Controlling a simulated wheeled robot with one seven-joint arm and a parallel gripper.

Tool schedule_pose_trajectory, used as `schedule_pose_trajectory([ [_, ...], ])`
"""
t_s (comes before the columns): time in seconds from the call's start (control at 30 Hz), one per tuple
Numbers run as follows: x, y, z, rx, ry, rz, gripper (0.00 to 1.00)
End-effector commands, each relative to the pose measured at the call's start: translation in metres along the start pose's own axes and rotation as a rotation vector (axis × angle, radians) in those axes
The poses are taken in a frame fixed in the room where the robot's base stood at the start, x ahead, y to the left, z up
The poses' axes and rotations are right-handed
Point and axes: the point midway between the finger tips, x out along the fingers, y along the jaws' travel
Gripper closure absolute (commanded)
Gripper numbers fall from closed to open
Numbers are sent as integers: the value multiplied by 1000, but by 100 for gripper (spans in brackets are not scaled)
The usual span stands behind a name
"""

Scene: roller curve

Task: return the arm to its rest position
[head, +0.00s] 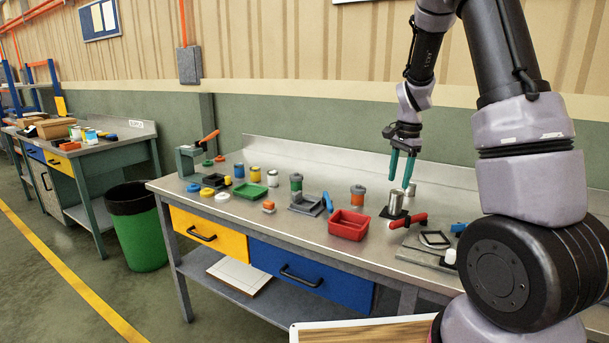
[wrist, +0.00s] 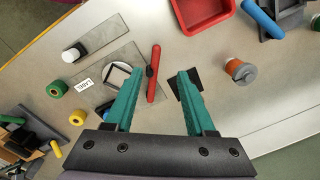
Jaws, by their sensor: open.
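My gripper (head: 402,169) hangs over the right part of the workbench (head: 335,160) in the head view, its teal fingers pointing down. In the wrist view the fingers of my gripper (wrist: 160,100) stand apart with nothing held between them. A metal cylinder (head: 395,203) stands on a dark pad below the fingers in the head view. A red-handled tool (head: 408,220) lies near it, and its red handle (wrist: 154,73) also shows beside the left finger in the wrist view. My arm reaches in from the right side of the head view.
A red tray (head: 349,225), an orange-and-grey jar (head: 357,196), a green tray (head: 249,190) and a vise (head: 190,160) stand on the bench. A green bin (head: 140,238) is at its left end. A wall rises behind. The air left of my gripper looks clear.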

Motion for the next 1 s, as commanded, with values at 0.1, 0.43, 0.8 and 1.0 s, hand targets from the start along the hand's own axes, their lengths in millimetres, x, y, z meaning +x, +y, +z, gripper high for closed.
schedule_pose_trajectory([
  [0.1,-52,11,22,-85,-14,-96,45],
  [0.43,-166,73,90,-385,44,-325,45],
  [0.8,-225,159,158,-701,251,-476,45],
  [1.0,-229,179,172,-774,317,-492,45],
])
